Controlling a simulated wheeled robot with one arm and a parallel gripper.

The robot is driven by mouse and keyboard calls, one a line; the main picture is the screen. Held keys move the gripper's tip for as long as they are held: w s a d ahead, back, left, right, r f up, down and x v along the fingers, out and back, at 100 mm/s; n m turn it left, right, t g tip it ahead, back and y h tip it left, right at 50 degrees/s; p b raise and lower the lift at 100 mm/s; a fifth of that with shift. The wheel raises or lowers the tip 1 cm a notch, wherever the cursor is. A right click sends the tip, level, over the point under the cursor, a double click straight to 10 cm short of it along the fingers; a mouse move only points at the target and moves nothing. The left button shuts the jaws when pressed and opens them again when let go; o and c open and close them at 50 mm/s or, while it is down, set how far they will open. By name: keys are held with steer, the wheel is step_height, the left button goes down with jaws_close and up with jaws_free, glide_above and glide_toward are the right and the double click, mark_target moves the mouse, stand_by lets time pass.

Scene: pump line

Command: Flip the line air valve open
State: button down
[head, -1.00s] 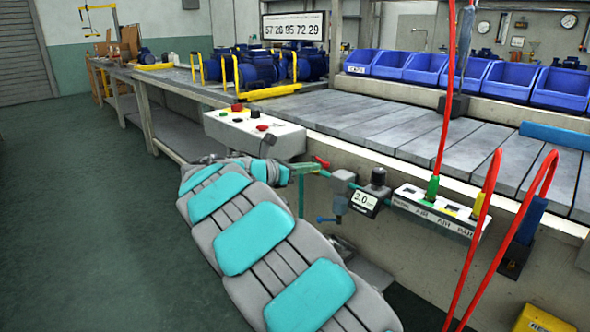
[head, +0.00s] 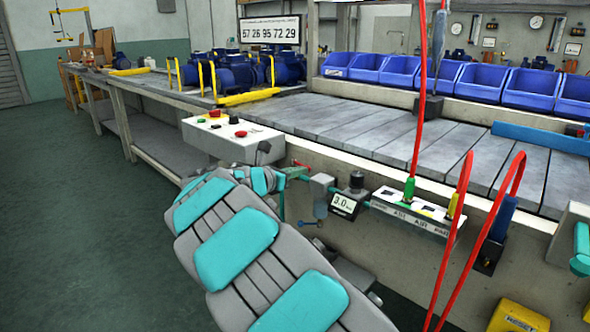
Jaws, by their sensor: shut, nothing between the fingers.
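The line air valve shows as a small red lever (head: 301,164) on the teal air pipe, left of the grey filter unit (head: 320,190). Its exact angle is hard to tell at this size, and the valve body is largely hidden. My gripper (head: 291,173) is at the far end of my grey and teal arm, right beside the lever. It looks shut and holds nothing. I cannot tell whether it touches the lever. A regulator (head: 348,200) with a black knob and a small display, seeming to read 3.0, sits right of the filter.
A control box (head: 225,140) with red and black buttons stands just behind my wrist. A white air manifold (head: 418,212) with red hoses (head: 423,90) is to the right. The conveyor (head: 370,135) runs behind. Floor at left is clear.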

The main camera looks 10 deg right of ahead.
steer(key=shift+d+n+t+y, duration=0.8)
steer(key=shift+n+t+y, duration=0.1)
steer(key=shift+n+t, duration=0.1)
steer(key=shift+s+a, duration=0.1)
